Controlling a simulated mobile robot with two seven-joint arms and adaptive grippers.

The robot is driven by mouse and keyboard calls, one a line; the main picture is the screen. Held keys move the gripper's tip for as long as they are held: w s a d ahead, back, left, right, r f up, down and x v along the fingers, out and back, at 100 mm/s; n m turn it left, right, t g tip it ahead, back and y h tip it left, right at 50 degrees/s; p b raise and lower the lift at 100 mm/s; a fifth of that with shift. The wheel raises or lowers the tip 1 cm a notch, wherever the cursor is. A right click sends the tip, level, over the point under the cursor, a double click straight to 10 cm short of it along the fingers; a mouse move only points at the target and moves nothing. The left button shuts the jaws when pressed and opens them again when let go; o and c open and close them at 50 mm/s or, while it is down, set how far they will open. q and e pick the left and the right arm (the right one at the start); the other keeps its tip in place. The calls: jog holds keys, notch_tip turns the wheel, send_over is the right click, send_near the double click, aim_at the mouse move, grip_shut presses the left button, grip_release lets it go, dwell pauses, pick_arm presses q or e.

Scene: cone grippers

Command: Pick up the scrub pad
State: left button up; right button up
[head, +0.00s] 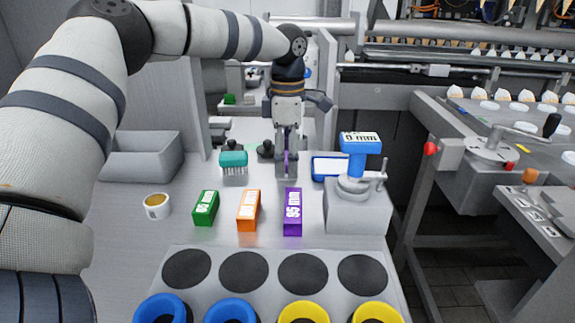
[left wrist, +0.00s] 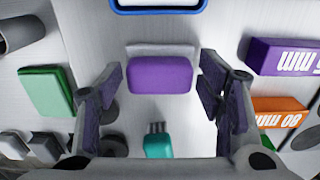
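The scrub pad appears to be the purple block with a grey layer (left wrist: 160,75) in the left wrist view. It lies on the pale worktop between my left gripper's fingers. My left gripper (left wrist: 160,82) is open, with a finger on each side of the pad and a visible gap to both. In the head view the left gripper (head: 287,168) points straight down over the worktop, behind the purple labelled block. There the gripper mostly hides the pad; only a narrow purple strip shows. My right gripper is not in view.
A teal brush (head: 233,160) stands left of the gripper, and a blue-rimmed tray (head: 319,167) is to its right. Green (head: 206,208), orange (head: 249,211) and purple (head: 292,212) labelled blocks lie nearer. A gauge with a blue display (head: 361,143) stands on a grey block.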

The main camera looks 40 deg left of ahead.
pick_arm(q)
jog(key=c, duration=0.8)
jog(key=shift+r, duration=0.3)
notch_tip(320, 180, up, 3)
jog(key=shift+f, duration=0.1)
jog(key=s+d+r+p, duration=0.2)
jog(key=s+d+r, duration=0.4)
jog(key=s+r, duration=0.3)
jog(key=shift+s+d+r+p, duration=0.3)
jog(key=shift+s+d, duration=0.05)
jog(key=shift+s, duration=1.3)
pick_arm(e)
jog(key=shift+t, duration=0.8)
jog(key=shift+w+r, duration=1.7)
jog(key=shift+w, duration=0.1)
